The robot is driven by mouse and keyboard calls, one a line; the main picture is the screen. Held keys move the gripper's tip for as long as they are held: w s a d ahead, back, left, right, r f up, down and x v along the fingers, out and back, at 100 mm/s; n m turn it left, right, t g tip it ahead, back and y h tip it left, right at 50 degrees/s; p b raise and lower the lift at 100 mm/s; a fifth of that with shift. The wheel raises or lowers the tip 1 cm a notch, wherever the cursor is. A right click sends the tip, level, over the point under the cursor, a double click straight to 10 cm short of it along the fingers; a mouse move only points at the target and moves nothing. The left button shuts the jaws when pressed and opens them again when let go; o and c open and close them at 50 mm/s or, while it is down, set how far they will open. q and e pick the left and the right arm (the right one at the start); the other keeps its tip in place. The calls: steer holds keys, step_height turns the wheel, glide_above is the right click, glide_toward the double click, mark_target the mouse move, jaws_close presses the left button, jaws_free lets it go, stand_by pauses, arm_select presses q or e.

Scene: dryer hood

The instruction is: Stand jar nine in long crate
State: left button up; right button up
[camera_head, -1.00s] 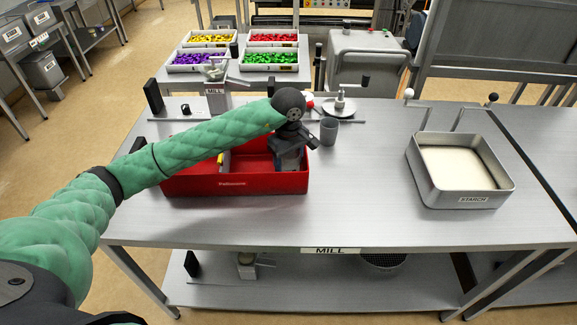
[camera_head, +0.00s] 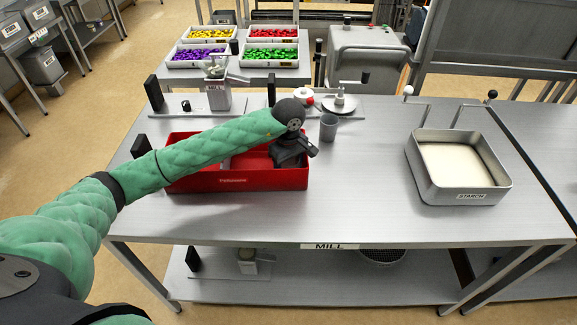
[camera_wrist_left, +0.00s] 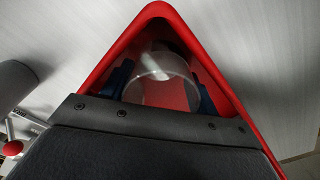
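The long red crate (camera_head: 235,181) stands on the steel table, left of centre. My left arm reaches across it, and my left gripper (camera_head: 287,158) points down into its right end, its fingertips hidden by the front wall. In the left wrist view, a clear jar (camera_wrist_left: 162,90) with a round rim sits between the blue fingers of my left gripper (camera_wrist_left: 163,86), inside the red crate walls (camera_wrist_left: 101,68). The fingers are against both sides of the jar, and it looks gripped. The jar's base and any number on it cannot be made out. My right gripper is out of view.
A grey cup (camera_head: 328,128) stands just behind the crate's right end. A steel starch tray (camera_head: 460,190) stands at the right. A mill (camera_head: 216,95) and a plate stand (camera_head: 339,103) are at the back. The table between crate and starch tray is clear.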

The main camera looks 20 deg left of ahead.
arm_select(q)
steer(key=shift+o, duration=0.5)
steer(key=shift+r, duration=0.1)
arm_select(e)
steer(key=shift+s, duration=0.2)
arm_select(q)
steer(key=shift+r, duration=0.4)
steer(key=shift+r+b, duration=0.65)
steer(key=shift+r, duration=0.25)
step_height(320, 180, up, 8)
steer(key=b, duration=0.3)
steer(key=shift+r+b, duration=0.15)
steer(key=shift+b, duration=0.25)
steer(key=shift+r, duration=0.6)
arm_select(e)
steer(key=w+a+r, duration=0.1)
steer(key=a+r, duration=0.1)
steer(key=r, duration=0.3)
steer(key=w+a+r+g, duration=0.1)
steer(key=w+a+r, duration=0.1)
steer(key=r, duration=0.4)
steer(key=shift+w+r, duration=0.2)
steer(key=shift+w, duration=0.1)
